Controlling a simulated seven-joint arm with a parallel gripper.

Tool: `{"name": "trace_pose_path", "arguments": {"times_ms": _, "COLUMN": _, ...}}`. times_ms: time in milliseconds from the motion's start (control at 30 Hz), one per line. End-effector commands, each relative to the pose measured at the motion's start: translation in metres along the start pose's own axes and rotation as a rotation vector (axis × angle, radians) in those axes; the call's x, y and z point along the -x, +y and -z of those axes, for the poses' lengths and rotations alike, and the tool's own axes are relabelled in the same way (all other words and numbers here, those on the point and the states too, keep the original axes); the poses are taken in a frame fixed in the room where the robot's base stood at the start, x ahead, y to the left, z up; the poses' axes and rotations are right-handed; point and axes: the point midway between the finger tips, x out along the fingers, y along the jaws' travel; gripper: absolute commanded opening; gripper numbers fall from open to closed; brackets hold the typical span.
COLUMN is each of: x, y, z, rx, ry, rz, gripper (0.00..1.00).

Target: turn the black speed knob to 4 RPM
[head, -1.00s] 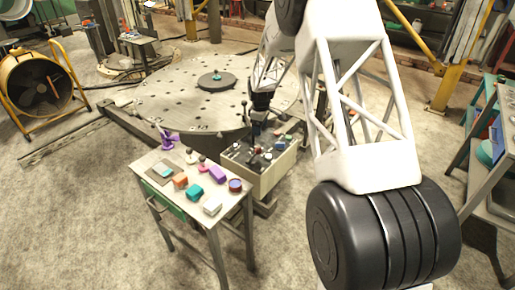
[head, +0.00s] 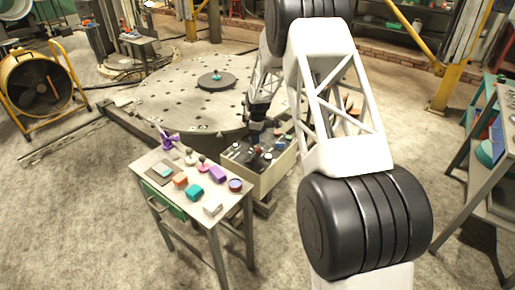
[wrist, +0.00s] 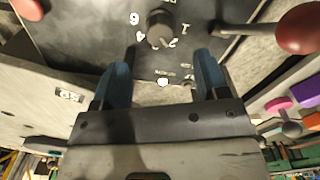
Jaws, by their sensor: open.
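The black speed knob (wrist: 160,28) stands on a dark panel at the top middle of the wrist view, ringed by white numbers. A 6 and a 4 show at its left. Its pointer direction is too small to tell. My gripper (wrist: 167,56) is open, with its two blue fingers spread and empty. The knob appears just beyond the fingertips, roughly between their lines, and I see no contact. In the head view my gripper (head: 256,136) is over the control box (head: 270,180); the knob cannot be made out there.
A red-topped lever (wrist: 290,30) stands right of the knob, and another red knob (wrist: 28,9) is at upper left. A small table (head: 225,215) with coloured blocks adjoins the box. A large round plate (head: 180,100) lies behind.

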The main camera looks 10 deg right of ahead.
Motion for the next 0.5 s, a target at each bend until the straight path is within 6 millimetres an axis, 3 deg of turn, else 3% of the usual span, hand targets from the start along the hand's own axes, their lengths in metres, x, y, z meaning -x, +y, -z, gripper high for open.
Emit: {"name": "trace_pose_path", "arguments": {"times_ms": 500, "x": -0.053, "y": -0.001, "z": 0.000, "rx": 0.000, "ry": -0.001, "rz": 0.002, "gripper": 0.68}}
